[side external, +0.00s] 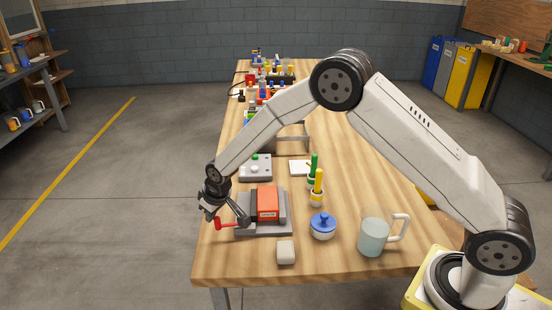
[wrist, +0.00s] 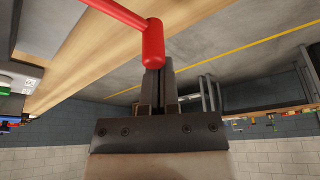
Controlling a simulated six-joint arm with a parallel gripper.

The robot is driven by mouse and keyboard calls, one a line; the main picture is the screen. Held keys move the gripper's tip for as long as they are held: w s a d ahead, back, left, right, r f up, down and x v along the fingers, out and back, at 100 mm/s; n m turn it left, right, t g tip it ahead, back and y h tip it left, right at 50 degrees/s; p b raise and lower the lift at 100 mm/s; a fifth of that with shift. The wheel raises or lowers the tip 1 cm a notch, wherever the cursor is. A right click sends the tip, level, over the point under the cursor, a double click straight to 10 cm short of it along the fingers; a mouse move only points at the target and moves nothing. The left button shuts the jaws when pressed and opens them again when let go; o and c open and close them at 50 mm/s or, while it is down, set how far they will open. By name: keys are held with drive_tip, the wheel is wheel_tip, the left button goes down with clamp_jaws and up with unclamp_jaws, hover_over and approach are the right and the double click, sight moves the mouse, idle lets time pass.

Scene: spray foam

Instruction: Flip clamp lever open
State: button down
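The clamp is a grey base (side external: 265,228) with an orange-red block (side external: 268,203) on it, near the table's left front edge. Its red lever (side external: 230,225) sticks out to the left, roughly level, past the table edge, with a short crosspiece at its end. My gripper (side external: 210,207) is just above and beside that end. In the wrist view the red lever (wrist: 153,45) comes in from the top and its end overlaps my fingertips. The gripper fingers (wrist: 158,80) look close together there. The lever end partly hides the tips, and I cannot tell whether they touch it.
A small pale block (side external: 286,252), a blue-lidded jar (side external: 323,226) and a clear mug (side external: 374,236) stand near the front. A green and yellow pair of upright tools (side external: 317,185) and a grey button box (side external: 255,168) are behind. Left of the table is open floor.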

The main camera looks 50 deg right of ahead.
drive_tip(key=shift+s+f, duration=0.1)
drive_tip(key=shift+s, duration=0.1)
drive_tip(key=shift+s+a+n+y, duration=0.3)
drive_tip(key=shift+s+n, duration=0.1)
drive_tip(key=shift+n, duration=0.35)
drive_tip(key=shift+s+a+n+y, duration=0.25)
drive_tip(key=shift+s+n, duration=0.15)
drive_tip(key=shift+n, duration=0.35)
drive_tip(key=s+n, duration=0.1)
drive_tip(key=s+n+g, duration=0.1)
drive_tip(key=n, duration=0.1)
drive_tip(key=shift+s+a+y, duration=0.2)
drive_tip(key=shift+a+y, duration=0.15)
drive_tip(key=shift+a, duration=0.05)
drive_tip(key=s+n, duration=0.2)
drive_tip(key=n, duration=0.1)
drive_tip(key=shift+g+y, duration=0.3)
drive_tip(key=shift+g, duration=0.1)
drive_tip(key=s+n, duration=0.2)
drive_tip(key=n+g, duration=0.1)
drive_tip(key=n, duration=0.1)
drive_tip(key=shift+s+d+y, duration=0.3)
drive_tip(key=shift+s+d, duration=0.05)
drive_tip(key=shift+s, duration=0.05)
drive_tip(key=shift+w+d, duration=0.1)
drive_tip(key=shift+w, duration=0.1)
drive_tip(key=shift+w+d, duration=0.5)
